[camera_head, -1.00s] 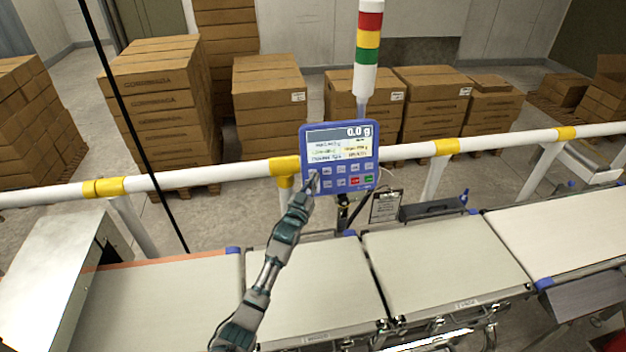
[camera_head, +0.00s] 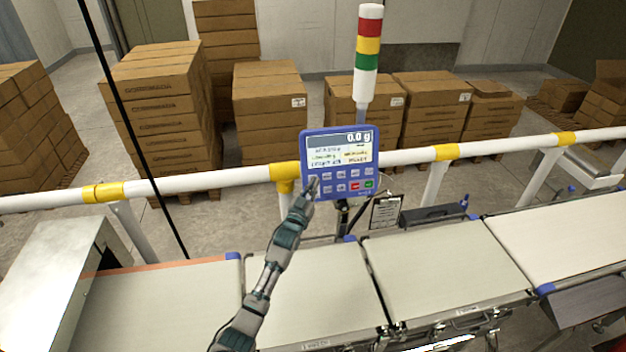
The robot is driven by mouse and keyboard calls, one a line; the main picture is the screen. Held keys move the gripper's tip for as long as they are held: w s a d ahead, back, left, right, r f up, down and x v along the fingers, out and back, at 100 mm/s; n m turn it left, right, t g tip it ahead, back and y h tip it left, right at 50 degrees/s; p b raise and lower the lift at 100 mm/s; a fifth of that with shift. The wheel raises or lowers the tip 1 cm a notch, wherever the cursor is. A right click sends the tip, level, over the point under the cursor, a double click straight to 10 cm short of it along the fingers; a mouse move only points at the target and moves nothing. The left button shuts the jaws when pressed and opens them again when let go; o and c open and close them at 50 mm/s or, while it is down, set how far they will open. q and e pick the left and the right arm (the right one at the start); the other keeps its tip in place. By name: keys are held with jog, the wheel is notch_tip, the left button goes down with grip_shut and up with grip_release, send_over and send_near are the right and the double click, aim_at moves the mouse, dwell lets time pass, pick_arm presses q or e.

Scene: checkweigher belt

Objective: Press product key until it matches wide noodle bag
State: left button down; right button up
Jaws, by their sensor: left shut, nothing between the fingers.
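A blue control panel (camera_head: 337,161) stands on a post behind the belt. Its screen (camera_head: 342,148) reads 0.0 g on top, with small product lines below that are too blurred to read. My right gripper is not in view. No noodle bag shows.
A white rail (camera_head: 210,180) with yellow bands runs across behind the belts. Bare belt sections (camera_head: 440,258) fill the front. A signal tower (camera_head: 368,50) rises behind the panel. A clipboard (camera_head: 385,212) hangs right of the post. Stacked cartons (camera_head: 160,100) stand behind the rail.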

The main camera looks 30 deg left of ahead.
pick_arm(q)
jog(key=shift+w+a, duration=0.1)
jog(key=shift+w, duration=0.05)
dwell(0.4)
jog(key=shift+w+a, duration=0.15)
jog(key=shift+w+a+f+b, duration=0.1)
jog(key=shift+w+a+b, duration=0.15)
jog(key=shift+b, duration=0.3)
dwell(0.6)
jog(key=shift+d, duration=0.1)
jog(key=shift+s+d+r+p, duration=0.2)
jog(key=shift+s+d+p, duration=0.35)
jog(key=shift+p, duration=0.4)
jog(key=shift+a, duration=0.1)
jog(key=s+d+p, duration=0.1)
jog(key=s+p, duration=0.1)
jog(key=s+d+r+p, duration=0.1)
jog(key=s+d+p, duration=0.1)
jog(key=p, duration=0.1)
jog(key=shift+r, duration=0.2)
